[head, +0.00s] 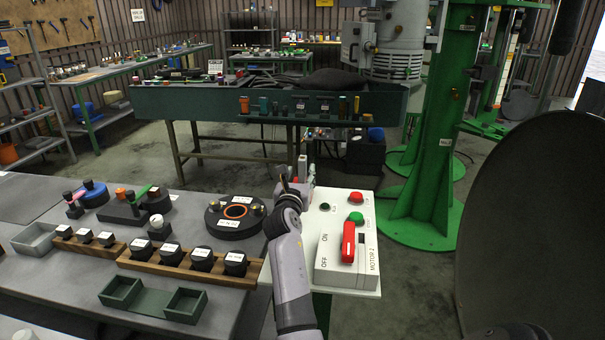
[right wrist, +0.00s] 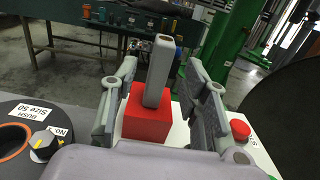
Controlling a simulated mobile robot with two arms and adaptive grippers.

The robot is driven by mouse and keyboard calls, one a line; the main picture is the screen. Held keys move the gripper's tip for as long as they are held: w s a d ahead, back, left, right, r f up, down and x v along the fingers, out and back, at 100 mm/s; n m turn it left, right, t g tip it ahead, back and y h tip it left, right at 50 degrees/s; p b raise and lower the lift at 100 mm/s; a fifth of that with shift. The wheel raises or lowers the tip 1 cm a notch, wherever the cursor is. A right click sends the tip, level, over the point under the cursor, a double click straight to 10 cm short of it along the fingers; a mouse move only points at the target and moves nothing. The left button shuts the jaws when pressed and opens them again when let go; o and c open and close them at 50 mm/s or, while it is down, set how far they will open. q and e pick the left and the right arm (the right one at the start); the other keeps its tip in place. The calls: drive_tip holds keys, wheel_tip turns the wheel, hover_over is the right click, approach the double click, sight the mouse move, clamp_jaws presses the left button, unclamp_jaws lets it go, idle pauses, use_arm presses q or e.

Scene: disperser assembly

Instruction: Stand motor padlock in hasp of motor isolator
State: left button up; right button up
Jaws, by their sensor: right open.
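My right gripper (head: 290,188) is above the left edge of the white panel, left of the motor isolator. In the right wrist view my right gripper (right wrist: 160,105) is open, its grey fingers on both sides of a red block (right wrist: 147,118) with a grey upright bar (right wrist: 158,72). This looks like the padlock, standing upright. I cannot tell whether it touches a finger or sits in a hasp. The motor isolator (head: 334,262) is a white box marked MOTOR 2, ON and OFF, with a red handle (head: 348,241). I cannot make out its hasp. My left gripper is not in view.
A red button (head: 356,197) and a green button (head: 355,217) stand on the white panel (head: 370,207) behind the isolator. A black round fixture with an orange ring (head: 235,211) is left of my arm. Wooden racks, a green tray and small parts fill the grey table.

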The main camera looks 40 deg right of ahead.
sight(301, 170)
drive_tip(key=x, duration=0.2)
drive_tip(key=shift+w+d+f, duration=0.1)
drive_tip(key=shift+w+d, duration=0.3)
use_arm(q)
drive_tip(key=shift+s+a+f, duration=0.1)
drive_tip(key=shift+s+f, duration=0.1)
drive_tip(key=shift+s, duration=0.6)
use_arm(e)
clamp_jaws()
